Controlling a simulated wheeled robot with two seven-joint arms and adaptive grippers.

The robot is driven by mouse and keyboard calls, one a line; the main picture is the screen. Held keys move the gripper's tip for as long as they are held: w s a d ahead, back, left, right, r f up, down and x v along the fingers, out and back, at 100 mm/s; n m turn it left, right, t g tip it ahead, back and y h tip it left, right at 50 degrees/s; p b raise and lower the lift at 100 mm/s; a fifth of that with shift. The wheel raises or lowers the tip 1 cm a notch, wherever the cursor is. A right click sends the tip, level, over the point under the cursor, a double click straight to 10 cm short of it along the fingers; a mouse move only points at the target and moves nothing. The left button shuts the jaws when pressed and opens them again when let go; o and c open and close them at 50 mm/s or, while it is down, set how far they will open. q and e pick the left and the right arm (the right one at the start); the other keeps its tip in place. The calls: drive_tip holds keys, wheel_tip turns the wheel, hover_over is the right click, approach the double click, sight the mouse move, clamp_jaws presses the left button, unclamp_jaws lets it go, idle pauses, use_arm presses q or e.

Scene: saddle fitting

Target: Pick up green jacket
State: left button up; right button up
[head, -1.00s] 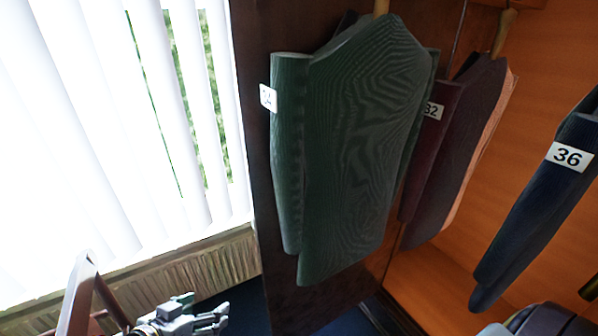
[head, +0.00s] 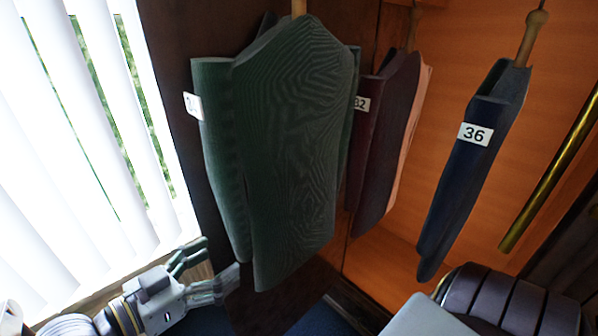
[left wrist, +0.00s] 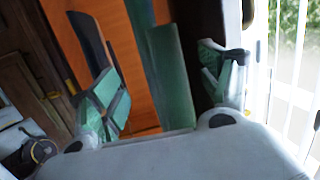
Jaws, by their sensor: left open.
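The green jacket (head: 290,150) hangs on a wooden hanger at the centre of the head view, with a white number tag on its left sleeve, partly readable. My left gripper (head: 220,258) is open just left of the jacket's lower part, fingers pointing towards it. In the left wrist view, the green jacket (left wrist: 168,80) shows as a narrow upright strip between the open fingers of the left gripper (left wrist: 162,72), beyond them. I cannot tell whether they touch. My right gripper is not seen.
A maroon jacket (head: 385,140) tagged 32 hangs close behind at the right. A navy garment (head: 465,165) tagged 36 hangs farther right. A brass rod (head: 550,175) is at the far right. A window with white blinds (head: 70,170) is at the left.

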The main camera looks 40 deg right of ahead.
use_arm(q)
wheel_tip(320, 180, up, 3)
drive_tip(key=d+m+g+h, duration=0.1)
drive_tip(key=g+h, duration=0.1)
drive_tip(key=h, duration=0.1)
approach(258, 220)
drive_tip(key=shift+w+d+r, duration=0.65)
drive_tip(key=shift+d+r, duration=0.2)
drive_tip(key=shift+r, duration=0.3)
drive_tip(key=shift+m, duration=0.3)
drive_tip(key=d+p, duration=0.1)
drive_tip(key=d, duration=0.1)
drive_tip(key=d+p, duration=0.1)
drive_tip(key=d, duration=0.1)
drive_tip(key=shift+w+d+r, duration=0.15)
drive_tip(key=shift+d, duration=0.25)
drive_tip(key=shift+w+d+p, duration=0.15)
drive_tip(key=shift+d+p, duration=0.65)
drive_tip(key=shift+d, duration=1.05)
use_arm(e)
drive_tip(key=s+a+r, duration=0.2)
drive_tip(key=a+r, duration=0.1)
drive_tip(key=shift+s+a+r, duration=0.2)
use_arm(q)
drive_tip(key=shift+d, duration=0.15)
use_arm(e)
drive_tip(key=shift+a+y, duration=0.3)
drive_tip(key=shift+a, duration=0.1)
